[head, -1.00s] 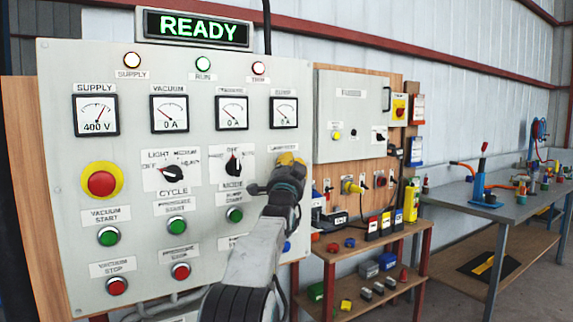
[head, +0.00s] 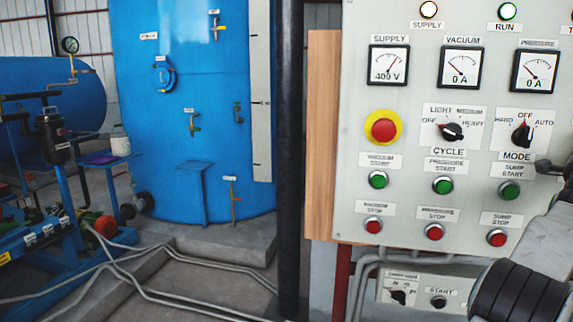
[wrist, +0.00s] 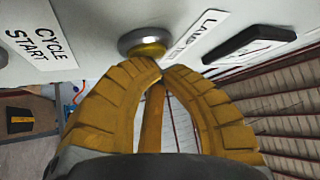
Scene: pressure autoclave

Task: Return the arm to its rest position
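My arm shows at the lower right of the head view, in front of the grey control panel (head: 400,200). The end of my gripper is cut off by the right edge there. In the wrist view my gripper (wrist: 160,70) has its curved yellow fingers meeting at the tips, with nothing seen held. The tips are close to a yellow button with a metal ring (wrist: 145,44) on the panel face. I cannot tell whether they touch it. Labels "CYCLE START" (wrist: 38,38) and "LAMP TEST" (wrist: 197,38) flank the button.
A black handle (wrist: 248,38) juts out near the fingers. A dark post (head: 290,150) stands left of the panel. A large blue tank (head: 195,100) and blue-framed pump equipment (head: 75,190) stand further left. Grey pipes (head: 130,275) run over the floor. A small control box (head: 415,292) sits below the panel.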

